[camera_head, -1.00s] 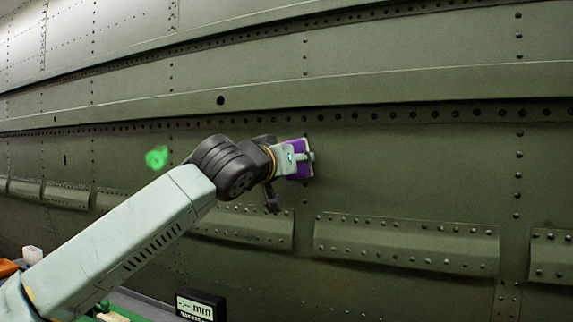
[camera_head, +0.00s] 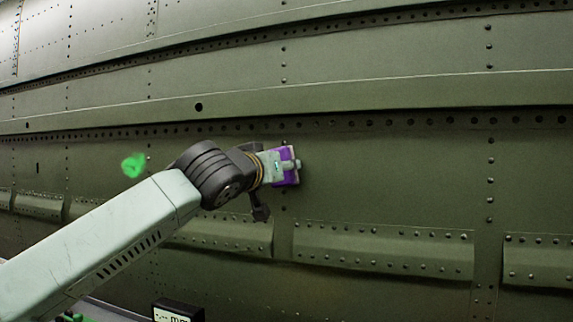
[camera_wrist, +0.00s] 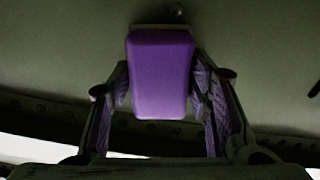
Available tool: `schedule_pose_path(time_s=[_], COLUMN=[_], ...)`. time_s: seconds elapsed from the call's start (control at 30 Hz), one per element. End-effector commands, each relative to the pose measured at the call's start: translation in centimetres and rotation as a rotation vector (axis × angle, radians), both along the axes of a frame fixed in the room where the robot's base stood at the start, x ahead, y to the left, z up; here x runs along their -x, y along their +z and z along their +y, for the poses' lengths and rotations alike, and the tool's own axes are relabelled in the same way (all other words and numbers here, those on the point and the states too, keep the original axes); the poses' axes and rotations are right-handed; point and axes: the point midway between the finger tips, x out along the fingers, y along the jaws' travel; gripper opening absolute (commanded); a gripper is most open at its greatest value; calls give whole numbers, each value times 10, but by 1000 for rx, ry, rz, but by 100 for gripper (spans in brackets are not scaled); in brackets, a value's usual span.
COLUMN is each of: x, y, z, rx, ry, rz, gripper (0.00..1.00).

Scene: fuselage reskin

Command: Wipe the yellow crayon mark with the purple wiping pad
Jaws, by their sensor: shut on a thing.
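The purple wiping pad (camera_head: 286,181) is in my gripper (camera_head: 284,165), up against or very near the green fuselage skin; I cannot tell if they touch. In the wrist view, the pad (camera_wrist: 162,75) stands between the two fingers of my gripper (camera_wrist: 160,88), which is shut on it. No yellow crayon mark shows in either view; the gripper and pad hide a patch of skin. A bright green mark (camera_head: 134,165) is on the skin to the left of my gripper.
The riveted fuselage wall (camera_head: 390,180) fills the head view. Raised riveted strips (camera_head: 384,250) run below the pad. A dark box with a digital display (camera_head: 178,311) is at the bottom edge. The skin right of the pad is clear.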

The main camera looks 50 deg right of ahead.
Motion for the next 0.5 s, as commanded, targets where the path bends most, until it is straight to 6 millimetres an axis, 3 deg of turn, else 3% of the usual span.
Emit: schedule_pose_path(time_s=[0.5], x=[-29], y=[3], z=[12], rx=[0], ry=[1], rz=[2], gripper=[23])
